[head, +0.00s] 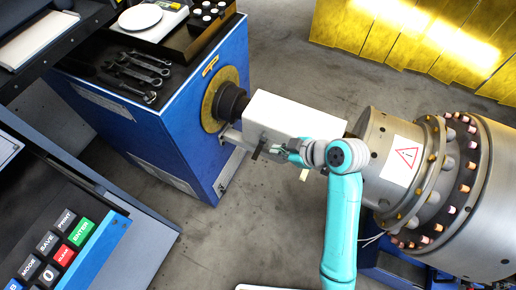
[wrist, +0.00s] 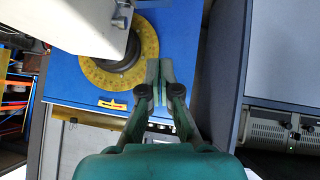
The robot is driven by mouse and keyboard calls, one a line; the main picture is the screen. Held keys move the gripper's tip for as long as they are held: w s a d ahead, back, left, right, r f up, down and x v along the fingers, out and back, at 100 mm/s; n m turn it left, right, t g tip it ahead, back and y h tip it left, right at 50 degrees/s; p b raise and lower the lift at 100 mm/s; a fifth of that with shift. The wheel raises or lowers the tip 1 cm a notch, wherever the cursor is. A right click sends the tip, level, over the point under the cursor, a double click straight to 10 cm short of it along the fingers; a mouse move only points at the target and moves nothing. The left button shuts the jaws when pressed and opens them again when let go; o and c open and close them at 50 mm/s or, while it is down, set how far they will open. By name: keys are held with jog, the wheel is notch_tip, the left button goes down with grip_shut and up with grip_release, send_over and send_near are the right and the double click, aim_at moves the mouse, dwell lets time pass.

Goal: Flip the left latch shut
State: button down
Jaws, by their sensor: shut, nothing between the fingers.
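The white box-shaped cover (head: 285,117) sits over the shaft between the blue machine and the large metal rotor. In the wrist view the cover (wrist: 75,22) fills the upper left, with a small grey metal latch fitting (wrist: 122,14) on its side near the right edge. I cannot tell whether that latch is open or closed. My gripper (head: 277,151) is at the near side of the cover in the head view, partly hiding the latch area. In the wrist view my gripper (wrist: 159,78) is shut and empty, its fingertips to the right of and below the fitting, apart from it in the picture.
The blue machine (head: 185,125) carries a yellow ring (head: 213,98) around the dark spindle; wrenches (head: 135,72) lie on its top. The rotor (head: 490,200) with its bolted flange is at the right. A keypad console (head: 65,240) is at lower left. Grey floor (head: 270,225) is clear below the cover.

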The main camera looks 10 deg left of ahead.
jog(key=shift+a, duration=0.1)
send_over(259, 153)
jog(key=s, duration=0.2)
notch_tip(259, 153, down, 7)
jog(key=f, duration=0.2)
jog(key=shift+w+f, duration=0.2)
jog(key=shift+f, duration=0.2)
jog(key=shift+w+f, duration=0.1)
jog(key=shift+f, duration=0.45)
